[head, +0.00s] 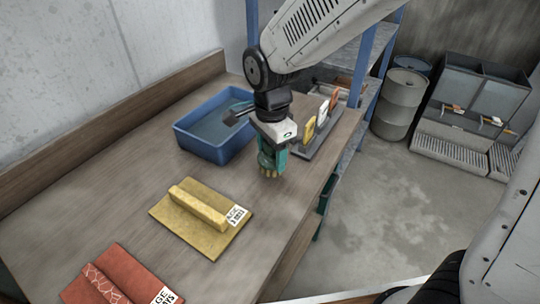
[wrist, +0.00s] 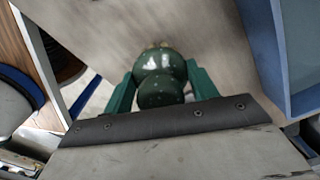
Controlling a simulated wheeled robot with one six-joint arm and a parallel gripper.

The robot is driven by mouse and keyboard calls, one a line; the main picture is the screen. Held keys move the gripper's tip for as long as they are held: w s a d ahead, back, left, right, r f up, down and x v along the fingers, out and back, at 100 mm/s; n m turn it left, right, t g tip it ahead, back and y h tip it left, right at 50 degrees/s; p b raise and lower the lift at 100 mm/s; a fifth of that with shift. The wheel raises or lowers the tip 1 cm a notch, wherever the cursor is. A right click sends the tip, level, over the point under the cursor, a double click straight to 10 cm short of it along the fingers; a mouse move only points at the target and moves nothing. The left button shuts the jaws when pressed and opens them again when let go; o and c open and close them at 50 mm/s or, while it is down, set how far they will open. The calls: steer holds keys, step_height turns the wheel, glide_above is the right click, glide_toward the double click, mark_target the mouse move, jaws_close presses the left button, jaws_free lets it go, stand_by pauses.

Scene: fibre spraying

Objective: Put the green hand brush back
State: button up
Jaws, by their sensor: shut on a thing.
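The green hand brush (head: 266,163) hangs from my gripper (head: 273,148), with its pale bristles pointing down over the wooden table. In the wrist view its rounded, speckled dark green body (wrist: 160,72) sits between the two green fingers of my gripper (wrist: 160,88), which are shut on it. The bristle end is close above the tabletop; I cannot tell if it touches. A grey rack (head: 318,143) with upright yellow, white and orange pieces stands just right of and behind the brush.
A blue tray (head: 207,150) stands behind and left of my gripper. A yellow block on a board (head: 200,219) and a red one (head: 118,278) lie nearer on the table (head: 110,200). The table's right edge is close.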

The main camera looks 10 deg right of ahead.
mark_target(271, 162)
steer(key=shift+f, duration=1.75)
steer(key=shift+f, duration=0.2)
steer(key=o, duration=0.9)
steer(key=shift+r, duration=0.15)
